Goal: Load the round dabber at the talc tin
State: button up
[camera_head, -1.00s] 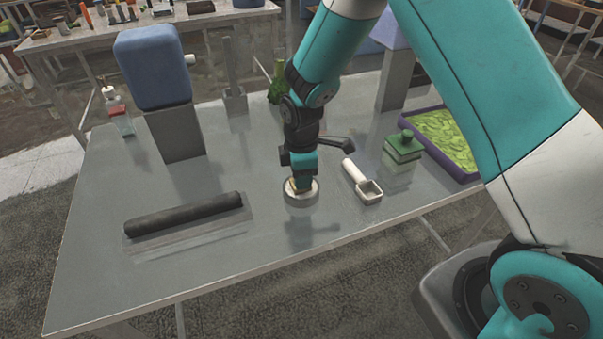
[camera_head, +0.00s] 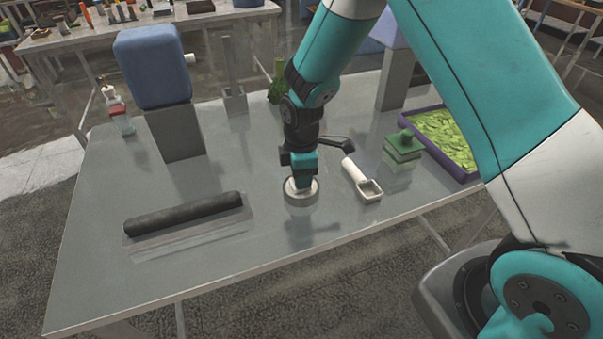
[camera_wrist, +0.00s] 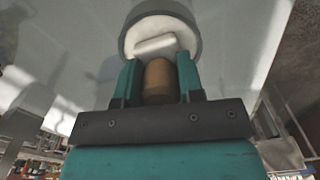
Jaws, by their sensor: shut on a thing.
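The round, shallow talc tin (camera_head: 301,197) stands on the grey table near the middle of its front side, with pale powder inside. In the wrist view its grey rim and white inside (camera_wrist: 194,27) show at the top. My gripper (camera_head: 302,181) points down over the tin and is shut on the dabber. The dabber's brown handle (camera_wrist: 158,82) sits between the two teal fingers in the wrist view. A white piece (camera_wrist: 155,45), seemingly the dabber's head, shows beyond the handle, within the tin's outline. I cannot tell how firmly it touches the powder.
A white scoop (camera_head: 365,184) lies just right of the tin. Green stacked blocks (camera_head: 403,150) and a purple tray (camera_head: 464,168) of green pieces stand further right. A dark roller (camera_head: 184,214) lies left. A blue container on a grey block (camera_head: 173,132) stands behind.

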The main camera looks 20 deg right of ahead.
jog(key=shift+r+p, duration=2.7)
jog(key=shift+r, duration=0.8)
jog(key=shift+s+f, duration=0.1)
jog(key=shift+s, duration=0.05)
